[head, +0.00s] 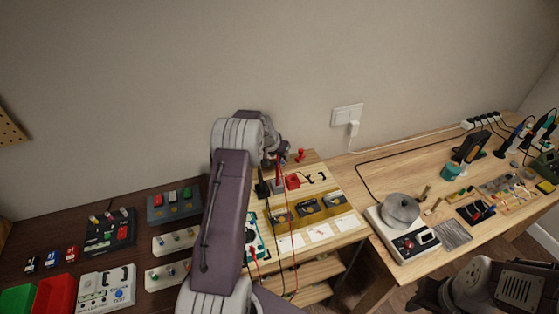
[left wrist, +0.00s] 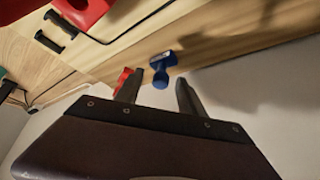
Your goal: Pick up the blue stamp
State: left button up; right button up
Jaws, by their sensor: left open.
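The blue stamp (left wrist: 162,68) shows in the left wrist view on the light wood. It lies just beyond and between the two fingertips of my left gripper (left wrist: 158,77). The fingers are apart, and no hold on the stamp shows. A red stamp (left wrist: 122,78) is beside it, close to the left finger in that view. In the head view my left gripper (head: 281,150) is at the back of the light wooden stand, and the blue stamp is hidden behind my arm. The red stamp (head: 300,155) shows just right of the gripper there.
A red box (head: 292,181) and black handled pieces lie on the stand near the gripper. The wall (left wrist: 250,110) is close behind.

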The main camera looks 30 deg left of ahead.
pick_arm(q)
jog(key=shift+w+a+f, duration=0.1)
jog(key=shift+w+f, duration=0.25)
jog(key=shift+f, duration=0.25)
jog(key=shift+s+r, duration=0.1)
grip_shut()
jog(key=shift+r, duration=0.55)
notch_tip(320, 180, up, 3)
jog(key=shift+f, duration=0.1)
jog(key=w+d+r, duration=0.4)
jog(key=d+r, duration=0.3)
jog(key=d, duration=0.4)
jog(key=c, duration=1)
grip_release()
jog(key=shift+d, duration=0.1)
